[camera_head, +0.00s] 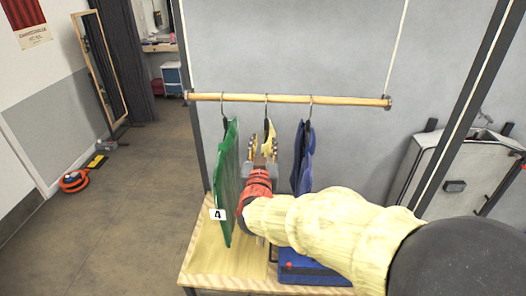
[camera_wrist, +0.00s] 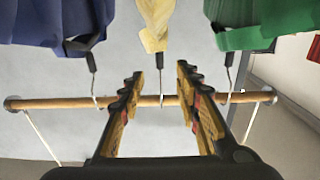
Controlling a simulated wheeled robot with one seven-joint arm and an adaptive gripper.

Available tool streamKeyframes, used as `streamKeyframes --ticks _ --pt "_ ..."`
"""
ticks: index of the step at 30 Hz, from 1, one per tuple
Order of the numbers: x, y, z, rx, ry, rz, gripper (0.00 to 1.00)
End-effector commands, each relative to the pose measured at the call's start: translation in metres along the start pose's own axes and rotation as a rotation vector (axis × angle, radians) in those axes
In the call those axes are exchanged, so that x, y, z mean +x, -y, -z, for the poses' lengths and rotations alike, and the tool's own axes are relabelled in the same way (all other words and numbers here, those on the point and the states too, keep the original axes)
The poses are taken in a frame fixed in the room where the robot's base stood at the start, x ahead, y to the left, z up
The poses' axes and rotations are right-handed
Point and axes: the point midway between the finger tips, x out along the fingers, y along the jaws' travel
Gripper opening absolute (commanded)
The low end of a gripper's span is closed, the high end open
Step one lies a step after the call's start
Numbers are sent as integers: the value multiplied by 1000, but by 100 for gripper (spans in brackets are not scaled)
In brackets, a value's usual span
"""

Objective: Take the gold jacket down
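The gold jacket (camera_head: 269,132) is a narrow pale-yellow shape on the middle hanger of the wooden rail, mostly hidden behind my gripper in the head view. My gripper (camera_head: 261,152) is in front of it, with its fingers apart. The wrist view looks upside down: the gold jacket (camera_wrist: 157,22) hangs at top centre, and its hanger hook (camera_wrist: 161,75) runs down to the rail between the two open fingertips (camera_wrist: 159,74). I see no finger touching the hook or the jacket.
A green garment (camera_head: 227,180) with tag 4 hangs close on the left, a blue garment (camera_head: 303,160) close on the right. The rail (camera_head: 340,99) spans above. Below is a wooden shelf (camera_head: 200,262) with a blue case (camera_head: 310,274). A grey case (camera_head: 450,180) stands right.

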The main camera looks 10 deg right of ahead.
Motion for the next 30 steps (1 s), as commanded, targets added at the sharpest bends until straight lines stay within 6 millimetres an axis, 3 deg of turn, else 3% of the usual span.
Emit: streamKeyframes --ticks 30 --pt "106 0 -1 1 1 0 33"
